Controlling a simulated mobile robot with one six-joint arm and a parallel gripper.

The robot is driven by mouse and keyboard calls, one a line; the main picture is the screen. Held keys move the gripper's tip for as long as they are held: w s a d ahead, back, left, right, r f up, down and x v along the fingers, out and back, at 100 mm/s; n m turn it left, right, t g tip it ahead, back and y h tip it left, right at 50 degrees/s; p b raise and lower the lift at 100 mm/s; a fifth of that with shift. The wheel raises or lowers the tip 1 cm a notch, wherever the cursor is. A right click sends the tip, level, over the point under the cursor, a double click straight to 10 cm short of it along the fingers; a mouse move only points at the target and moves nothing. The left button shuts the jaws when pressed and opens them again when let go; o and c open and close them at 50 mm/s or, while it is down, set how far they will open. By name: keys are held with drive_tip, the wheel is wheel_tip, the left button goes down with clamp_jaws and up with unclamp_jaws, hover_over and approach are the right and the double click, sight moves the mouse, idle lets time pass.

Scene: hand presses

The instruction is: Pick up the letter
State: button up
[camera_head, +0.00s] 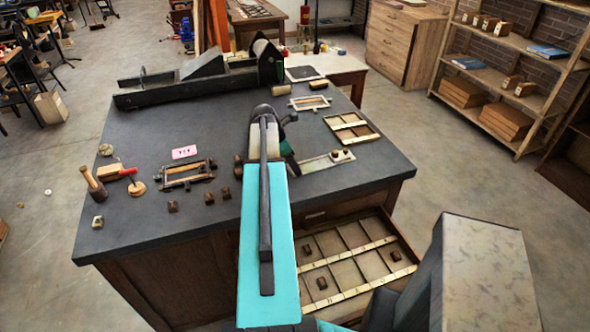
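Several small brown blocks that look like letter sorts lie on the dark table (150,215): one at the front left (173,206), one beside it (210,198), and others near my arm. More such blocks (322,283) lie in the compartments of the open drawer (345,262). I cannot read any letter face. A pink card (184,152) with dark characters lies flat on the table. My turquoise arm reaches over the table's front edge. My gripper (278,122) is over the middle of the table, mostly hidden behind my own arm, so its fingers do not show clearly.
A long dark press (190,80) stands along the table's back. A metal frame (187,174), a wooden mallet (93,184), a red-handled tool (128,172) and a divided tray (351,127) lie on the table. Shelves (510,80) stand at right.

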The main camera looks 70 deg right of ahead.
drive_tip(key=shift+s+a+f, duration=0.1)
drive_tip(key=shift+s+f, duration=0.05)
drive_tip(key=shift+f, duration=0.2)
